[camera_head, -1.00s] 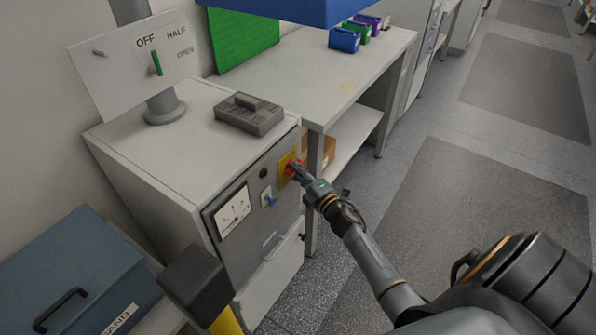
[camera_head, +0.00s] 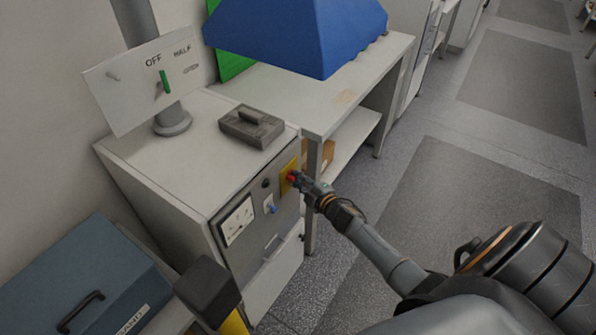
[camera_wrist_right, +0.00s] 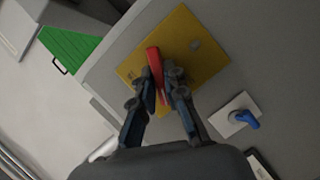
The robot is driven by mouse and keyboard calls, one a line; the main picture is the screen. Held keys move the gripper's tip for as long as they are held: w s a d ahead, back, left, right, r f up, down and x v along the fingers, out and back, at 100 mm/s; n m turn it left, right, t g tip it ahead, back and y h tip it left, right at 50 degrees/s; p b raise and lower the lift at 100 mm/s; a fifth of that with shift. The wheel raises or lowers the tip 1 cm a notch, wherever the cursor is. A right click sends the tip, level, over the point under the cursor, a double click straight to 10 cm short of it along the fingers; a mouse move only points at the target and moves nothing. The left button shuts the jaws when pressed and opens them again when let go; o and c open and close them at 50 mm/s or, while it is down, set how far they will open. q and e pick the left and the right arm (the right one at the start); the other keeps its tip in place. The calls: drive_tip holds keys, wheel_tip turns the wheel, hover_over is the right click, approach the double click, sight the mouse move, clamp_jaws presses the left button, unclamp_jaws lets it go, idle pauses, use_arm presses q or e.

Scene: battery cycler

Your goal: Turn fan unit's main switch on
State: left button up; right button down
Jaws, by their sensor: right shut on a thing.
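The fan unit is a light grey cabinet (camera_head: 205,112) with a dark grey front panel (camera_head: 257,238). A yellow plate (camera_head: 285,190) with a red switch handle (camera_head: 291,177) sits at the panel's right end. My right gripper (camera_head: 297,181) is at that handle. In the right wrist view, my right gripper's fingers (camera_wrist_right: 161,95) are shut on the red handle (camera_wrist_right: 154,62), which stands out in front of the yellow plate (camera_wrist_right: 203,45). The fingers hide part of the handle. My left gripper is not in view.
A blue-knobbed switch (camera_head: 269,204), a dark round lamp (camera_head: 266,183) and a meter (camera_head: 238,221) are on the panel. A blue hood (camera_head: 300,35) hangs over the bench (camera_head: 375,70) behind. A blue box (camera_head: 85,275) and a black-topped yellow post (camera_head: 207,290) stand at left.

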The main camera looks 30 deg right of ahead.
drive_tip(key=m+p, duration=0.1)
drive_tip(key=m+g+y+p, duration=0.1)
drive_tip(key=p, duration=0.1)
drive_tip(key=shift+d+r+m, duration=0.15)
drive_tip(key=shift+r+m, duration=0.1)
drive_tip(key=shift+m, duration=0.15)
drive_tip(key=shift+d+m+g+y+p, duration=0.1)
drive_tip(key=shift+m+g+y+p, duration=0.4)
drive_tip(key=shift+m+p, duration=0.4)
drive_tip(key=shift+f+m+g+y, duration=0.1)
drive_tip(key=shift+m+g+y, duration=0.35)
drive_tip(key=shift+m, duration=0.55)
drive_tip(key=shift+w+m+g+y+b, duration=0.1)
drive_tip(key=shift+m+g+y+b, duration=0.35)
drive_tip(key=shift+m+y, duration=0.5)
drive_tip(key=shift+m, duration=0.25)
drive_tip(key=c, duration=1.4)
unclamp_jaws()
